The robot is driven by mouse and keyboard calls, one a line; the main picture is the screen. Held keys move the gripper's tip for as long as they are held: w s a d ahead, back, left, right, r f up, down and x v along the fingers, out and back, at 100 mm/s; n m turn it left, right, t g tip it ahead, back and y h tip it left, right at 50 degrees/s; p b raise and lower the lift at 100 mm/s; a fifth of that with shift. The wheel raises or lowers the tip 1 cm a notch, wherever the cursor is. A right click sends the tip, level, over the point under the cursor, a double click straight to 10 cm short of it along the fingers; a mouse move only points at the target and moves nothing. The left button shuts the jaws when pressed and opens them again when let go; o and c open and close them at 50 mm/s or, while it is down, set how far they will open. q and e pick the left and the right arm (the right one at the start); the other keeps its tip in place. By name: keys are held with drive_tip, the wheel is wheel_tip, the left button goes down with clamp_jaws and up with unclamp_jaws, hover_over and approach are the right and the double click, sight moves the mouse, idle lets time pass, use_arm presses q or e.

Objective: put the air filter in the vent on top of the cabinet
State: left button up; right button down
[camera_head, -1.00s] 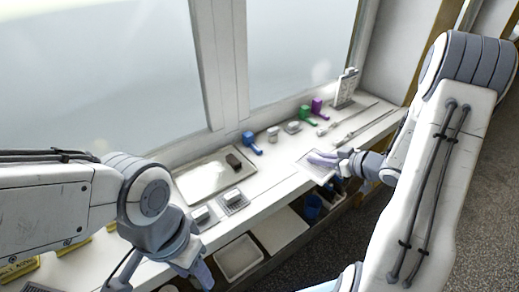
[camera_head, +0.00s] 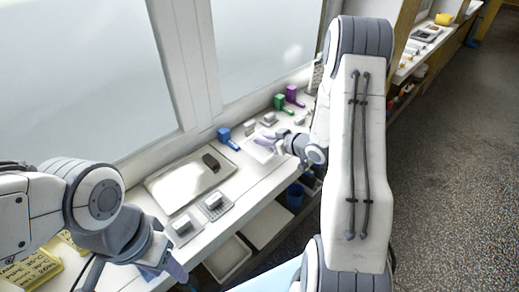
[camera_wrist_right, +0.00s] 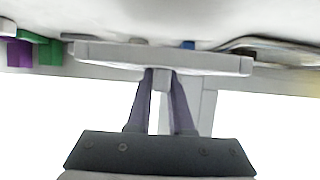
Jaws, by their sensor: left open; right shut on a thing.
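My right gripper (camera_head: 278,143) is shut on a flat, pale panel, which I take to be the air filter (camera_head: 256,152). In the right wrist view the panel (camera_wrist_right: 110,53) shows nearly edge-on, with a small tab between the purple fingers (camera_wrist_right: 162,85). In the head view it is over the white bench, just right of a blue-handled item; whether it touches the bench I cannot tell. My left gripper (camera_head: 172,268) is open at the bench's front edge at lower left, partly hidden by its own wrist. I cannot pick out the vent or the cabinet.
A shallow tray (camera_head: 160,197) with a dark block (camera_head: 211,161) lies on the bench. Two small square pieces (camera_head: 214,205) sit in front of it. Blue (camera_head: 227,138), green (camera_head: 283,103) and purple (camera_head: 293,95) items stand along the window side. A lower shelf (camera_head: 262,228) holds a blue cup (camera_head: 295,196).

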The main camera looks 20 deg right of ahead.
sight(263, 149)
drive_tip(key=shift+a+f, duration=0.15)
drive_tip(key=shift+f, duration=1.9)
drive_tip(key=shift+f, duration=0.1)
drive_tip(key=c, duration=1.2)
unclamp_jaws()
drive_tip(key=shift+f, duration=0.1)
drive_tip(key=shift+c, duration=0.2)
drive_tip(key=o, duration=0.4)
